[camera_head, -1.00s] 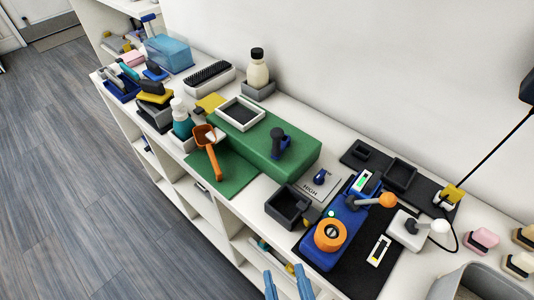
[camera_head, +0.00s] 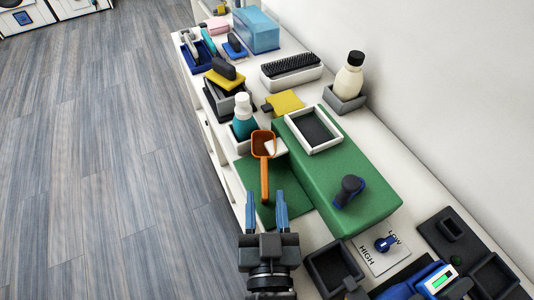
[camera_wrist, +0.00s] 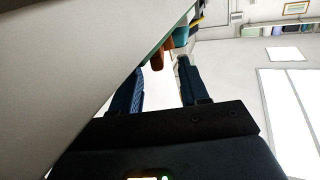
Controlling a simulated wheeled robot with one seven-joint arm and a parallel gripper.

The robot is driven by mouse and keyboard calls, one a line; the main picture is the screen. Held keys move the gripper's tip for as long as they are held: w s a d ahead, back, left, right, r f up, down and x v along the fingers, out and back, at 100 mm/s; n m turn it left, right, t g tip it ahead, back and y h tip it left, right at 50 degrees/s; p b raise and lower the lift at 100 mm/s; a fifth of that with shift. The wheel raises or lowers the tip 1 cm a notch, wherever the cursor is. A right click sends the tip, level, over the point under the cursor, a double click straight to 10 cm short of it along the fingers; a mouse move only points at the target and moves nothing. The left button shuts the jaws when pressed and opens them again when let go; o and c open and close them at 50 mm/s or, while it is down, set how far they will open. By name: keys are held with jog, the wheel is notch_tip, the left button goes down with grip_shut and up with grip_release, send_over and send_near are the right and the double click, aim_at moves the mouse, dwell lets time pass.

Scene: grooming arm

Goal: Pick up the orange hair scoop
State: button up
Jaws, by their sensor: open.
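The orange hair scoop (camera_head: 264,172) lies on the dark green mat (camera_head: 288,206), its cup toward the back and its handle pointing toward my gripper. A white piece shows at the cup's right side. My gripper (camera_head: 265,208) is open and empty, its blue fingers pointing at the scoop's handle end. In the head view the handle end lies near and between the fingertips; I cannot tell the height gap. In the wrist view a part of the orange scoop (camera_wrist: 157,58) shows beyond and between the fingers.
A teal bottle (camera_head: 243,113) stands close behind the scoop's cup. A green block (camera_head: 335,178) with a white-rimmed tray (camera_head: 290,118) and a dark blue-handled tool (camera_head: 348,190) rises to the right. A dark open box (camera_head: 333,268) stands right of my gripper.

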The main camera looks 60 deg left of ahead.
aim_at(265, 184)
jog(key=shift+p+x, duration=0.5)
jog(key=shift+x, duration=2.7)
jog(key=shift+w+d+r, duration=0.1)
jog(key=shift+r, duration=0.05)
jog(key=shift+c, duration=0.3)
grip_shut()
